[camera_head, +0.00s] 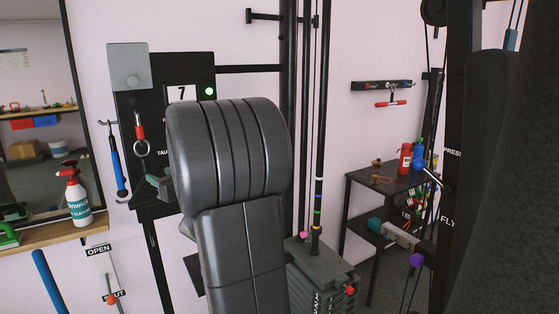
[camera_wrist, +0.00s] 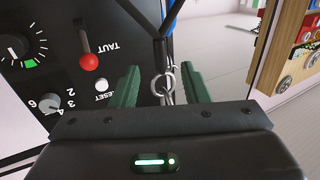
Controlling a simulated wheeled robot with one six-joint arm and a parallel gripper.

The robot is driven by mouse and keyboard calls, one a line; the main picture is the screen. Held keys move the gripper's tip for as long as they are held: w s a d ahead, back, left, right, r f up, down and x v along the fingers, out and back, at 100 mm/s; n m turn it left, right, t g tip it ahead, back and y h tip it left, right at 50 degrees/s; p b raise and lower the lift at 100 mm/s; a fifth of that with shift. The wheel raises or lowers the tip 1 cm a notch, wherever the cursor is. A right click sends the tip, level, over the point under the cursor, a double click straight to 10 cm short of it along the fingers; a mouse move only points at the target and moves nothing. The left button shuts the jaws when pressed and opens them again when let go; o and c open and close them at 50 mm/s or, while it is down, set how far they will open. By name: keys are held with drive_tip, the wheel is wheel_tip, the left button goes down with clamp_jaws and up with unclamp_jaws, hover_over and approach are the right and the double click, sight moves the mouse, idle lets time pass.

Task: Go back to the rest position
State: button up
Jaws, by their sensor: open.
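My gripper (camera_wrist: 161,85) shows two green fingers in the wrist view, spread apart with nothing clasped between them. A silver ring (camera_wrist: 163,79) shows in the gap between the fingers, apart from both; its distance is hard to judge. In the head view the green fingers (camera_head: 156,182) show only partly, in front of the lower part of the black control panel (camera_head: 127,100). A large dark ribbed shape covers the rest of the gripper there. In the wrist view a red-knobbed lever (camera_wrist: 89,62) marked TAUT and a white RESET button (camera_wrist: 101,86) are left of the fingers.
A weight stack (camera_head: 322,275) and upright posts (camera_head: 287,60) stand right of centre. A black shelf (camera_head: 362,178) with bottles is behind. A spray bottle (camera_head: 76,195) stands on the wooden ledge (camera_head: 45,237) at left. A red-handled clip (camera_head: 139,130) hangs on the panel.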

sight(146, 173)
drive_tip(key=x, duration=0.9)
drive_tip(key=shift+f, duration=0.35)
drive_tip(key=shift+s+d+f, duration=0.1)
drive_tip(key=shift+s, duration=0.1)
